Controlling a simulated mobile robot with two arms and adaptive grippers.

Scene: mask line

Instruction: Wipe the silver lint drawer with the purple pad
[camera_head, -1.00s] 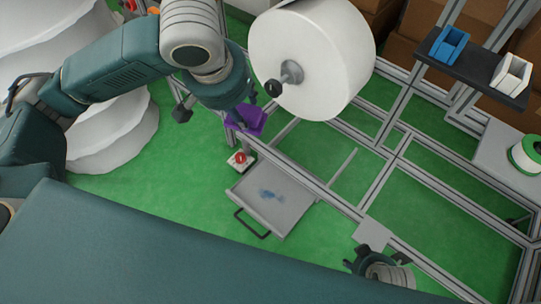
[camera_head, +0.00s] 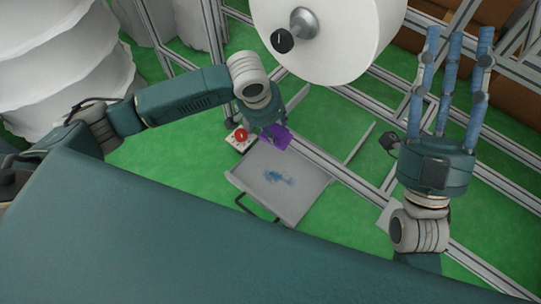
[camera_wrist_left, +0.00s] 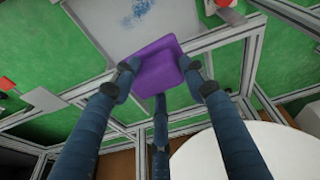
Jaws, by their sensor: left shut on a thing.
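The silver lint drawer (camera_head: 300,196) is pulled out, with a patch of blue lint (camera_head: 278,177) on its floor. The purple pad (camera_head: 277,138) is at the drawer's back edge in the head view. My left gripper (camera_head: 270,130) is shut on the pad. In the left wrist view the pad (camera_wrist_left: 157,64) sits between the fingers of the left gripper (camera_wrist_left: 163,80), and the drawer (camera_wrist_left: 98,22) with the lint (camera_wrist_left: 140,12) lies beyond it. I cannot tell if the pad touches the drawer. My right gripper (camera_head: 450,75) has its fingers spread and is empty, raised at the right.
A large white roll (camera_head: 345,35) hangs above the drawer on the aluminium frame (camera_head: 335,172). A box with a red button (camera_head: 240,137) is left of the drawer. White stacked material (camera_head: 75,70) stands at the far left. Green floor (camera_head: 170,165) is clear left of the drawer.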

